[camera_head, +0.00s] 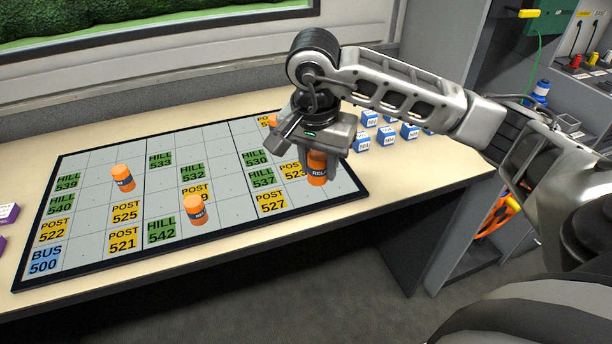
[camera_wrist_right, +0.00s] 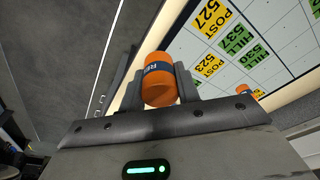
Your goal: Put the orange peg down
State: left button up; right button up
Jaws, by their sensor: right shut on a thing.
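An orange peg (camera_head: 317,168) with a dark "REL" label band is held between the fingers of my right gripper (camera_head: 311,165). It also shows in the right wrist view (camera_wrist_right: 159,80), gripped between both fingers. The peg is over the right part of the black-framed grid board (camera_head: 216,172), near its front right edge. I cannot tell whether the peg touches the board. Other orange pegs stand on the board: one at the left (camera_head: 123,178), one near the front (camera_head: 195,209), and one partly hidden behind my right gripper (camera_head: 272,121). My left gripper is out of view.
Several blue-and-white blocks (camera_head: 387,136) stand on the table right of the board. Purple blocks (camera_head: 8,213) sit at the left edge. Yellow POST, green HILL and blue BUS labels lie on the board. The table's front edge (camera_head: 420,190) runs close to the board. A window is behind.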

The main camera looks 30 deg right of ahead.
send_over(307, 189)
jog(key=f, duration=0.7)
jog(key=shift+s+a+p, duration=0.2)
jog(key=shift+a+p, duration=0.05)
jog(key=shift+p, duration=0.05)
jog(key=shift+f+p, duration=0.4)
jog(key=shift+f, duration=1.1)
jog(key=shift+f, duration=0.2)
jog(key=o, duration=1)
jog(key=shift+r, duration=0.15)
